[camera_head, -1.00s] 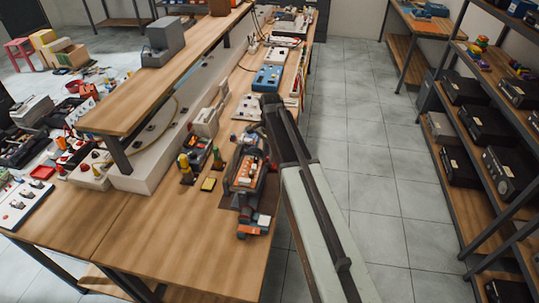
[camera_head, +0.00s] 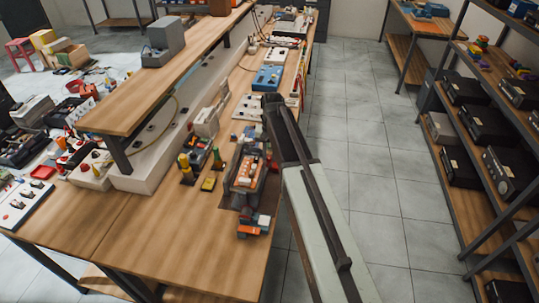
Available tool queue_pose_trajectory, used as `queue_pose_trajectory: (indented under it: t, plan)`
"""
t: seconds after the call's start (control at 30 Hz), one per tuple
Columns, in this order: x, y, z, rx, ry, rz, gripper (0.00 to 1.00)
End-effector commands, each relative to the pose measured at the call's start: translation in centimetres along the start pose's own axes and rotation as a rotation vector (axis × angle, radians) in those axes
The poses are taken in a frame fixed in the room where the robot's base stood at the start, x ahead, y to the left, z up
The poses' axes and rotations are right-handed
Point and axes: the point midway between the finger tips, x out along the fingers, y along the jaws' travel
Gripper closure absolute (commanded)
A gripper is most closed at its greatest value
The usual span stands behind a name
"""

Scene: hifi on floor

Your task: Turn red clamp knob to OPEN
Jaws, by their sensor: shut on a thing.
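My arm enters at the lower right, with a pale link and a dark, narrow far part that ends beside the workbench's right edge. I cannot make out my gripper's fingers; they are hidden or outside the picture. An orange and dark device (camera_head: 246,176) sits on the bench (camera_head: 150,240), just left of my arm. No OPEN mark can be read at this size.
A small yellow block (camera_head: 208,184) and yellow-topped tools (camera_head: 185,162) stand left of the device. A raised wooden shelf (camera_head: 130,105) runs along the bench. Metal racks with dark boxes (camera_head: 512,170) stand at the right. The tiled floor (camera_head: 375,190) between is clear.

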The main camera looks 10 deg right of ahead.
Motion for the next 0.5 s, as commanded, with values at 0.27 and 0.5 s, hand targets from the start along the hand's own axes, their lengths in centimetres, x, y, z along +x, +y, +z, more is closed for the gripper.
queue_pose_trajectory:
  t: [0.27, 0.5]
  plan:
    - [-0.01, 0.0, -0.03, -0.066, -0.003, -0.001, 1.0]
    - [-0.01, 0.01, -0.04, -0.077, -0.003, -0.001, 1.0]
